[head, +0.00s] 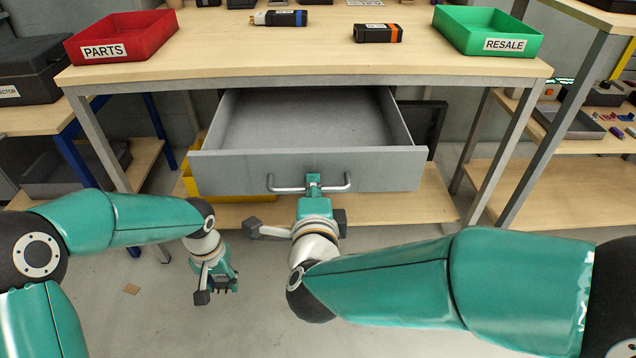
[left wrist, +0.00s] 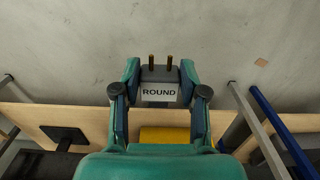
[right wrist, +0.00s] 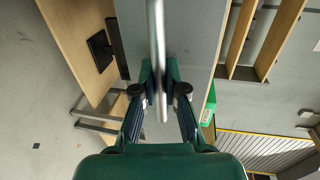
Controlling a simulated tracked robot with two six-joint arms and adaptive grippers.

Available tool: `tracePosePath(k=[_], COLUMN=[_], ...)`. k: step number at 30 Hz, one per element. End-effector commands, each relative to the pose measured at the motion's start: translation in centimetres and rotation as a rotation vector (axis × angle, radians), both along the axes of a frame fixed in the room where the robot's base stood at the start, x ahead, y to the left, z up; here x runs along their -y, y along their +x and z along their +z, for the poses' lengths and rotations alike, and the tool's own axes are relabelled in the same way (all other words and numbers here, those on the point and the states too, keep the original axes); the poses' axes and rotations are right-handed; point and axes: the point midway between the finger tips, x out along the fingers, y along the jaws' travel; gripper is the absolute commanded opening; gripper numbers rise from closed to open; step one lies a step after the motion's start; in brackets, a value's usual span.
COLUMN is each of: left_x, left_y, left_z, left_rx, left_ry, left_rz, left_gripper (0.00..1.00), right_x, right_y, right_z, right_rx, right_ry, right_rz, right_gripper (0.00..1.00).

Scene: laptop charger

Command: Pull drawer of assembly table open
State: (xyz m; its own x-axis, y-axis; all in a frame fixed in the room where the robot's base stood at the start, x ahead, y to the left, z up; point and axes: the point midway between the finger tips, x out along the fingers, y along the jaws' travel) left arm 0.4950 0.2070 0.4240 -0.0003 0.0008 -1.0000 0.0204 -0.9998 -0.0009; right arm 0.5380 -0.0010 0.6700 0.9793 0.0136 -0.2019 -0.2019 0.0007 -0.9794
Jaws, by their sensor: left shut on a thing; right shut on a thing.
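The grey drawer (head: 215,168) of the assembly table (head: 300,72) stands pulled out, and its inside looks empty. Its bar handle (head: 335,184) is at the middle of the front panel. My right gripper (head: 313,182) is shut on this handle; the handle also shows as a long bar (right wrist: 155,45) between the fingers in the right wrist view. My left gripper (head: 220,282) hangs low over the floor, left of the drawer. In the left wrist view it is shut on a dark plug (left wrist: 160,75) with two pins and a white label reading ROUND.
A red PARTS bin (head: 122,36), a green RESALE bin (head: 488,32) and dark blocks with blue (head: 280,18) and orange (head: 378,33) bands are on the tabletop. A yellow bin (head: 235,186) stands below, behind the drawer front. Side tables flank the assembly table.

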Motion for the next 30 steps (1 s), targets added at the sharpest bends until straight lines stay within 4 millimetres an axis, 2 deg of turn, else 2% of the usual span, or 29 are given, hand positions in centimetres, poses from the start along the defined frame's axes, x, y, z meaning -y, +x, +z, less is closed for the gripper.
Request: tracePosePath(k=[6, 15, 16, 20, 30], left_x=[0.42, 0.83, 0.85, 0.90, 0.98], left_y=[0.19, 0.40, 0.41, 0.42, 0.45], left_z=[-0.28, -0.24, -0.24, -0.24, -0.22], left_rx=[0.001, 0.001, 0.001, 0.001, 0.001], left_ry=[0.000, 0.000, 0.000, 0.000, 0.000], left_rz=[-0.009, -0.018, -0.018, -0.020, -0.021], left_gripper=[0.06, 0.06, 0.06, 0.06, 0.06], right_x=[0.04, 0.40, 0.41, 0.54, 0.75], right_y=[-0.78, -0.83, -0.83, -0.78, -0.85], right_z=[-0.49, -0.47, -0.47, -0.38, -0.10], right_rx=[-0.012, -0.012, -0.012, -0.009, -0.004], right_ry=[-0.003, -0.004, -0.005, -0.004, -0.001], right_rz=[0.005, -0.001, -0.002, -0.005, -0.012], right_gripper=[0.00, 0.00, 0.14, 0.36, 0.37])
